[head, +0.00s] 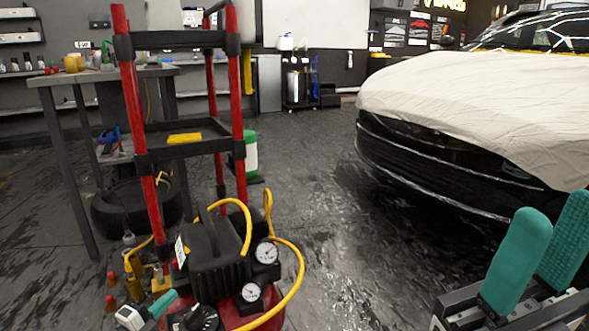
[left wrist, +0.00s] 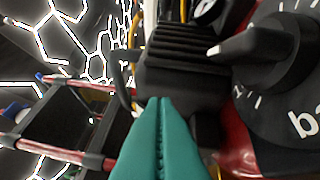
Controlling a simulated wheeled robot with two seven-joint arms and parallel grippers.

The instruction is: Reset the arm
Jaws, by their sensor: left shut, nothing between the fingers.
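My left gripper (head: 168,298) is low at the left of the head view, its teal fingers beside the air compressor (head: 210,252). In the left wrist view the fingers (left wrist: 162,102) are pressed together with nothing between them. They point at the compressor's black ribbed body (left wrist: 180,65), and a black control knob (left wrist: 272,50) is close on the right. Whether the fingertips touch the compressor cannot be told. My right gripper (head: 550,222) is at the lower right of the head view, its teal fingers upright, apart and empty.
A red-and-black frame (head: 137,140) rises behind the compressor, with a yellow hose (head: 300,265) looping at its right. A workbench (head: 100,76) and a tire (head: 120,210) are at the left. A covered car (head: 470,95) stands at the right. Open floor (head: 315,170) lies between.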

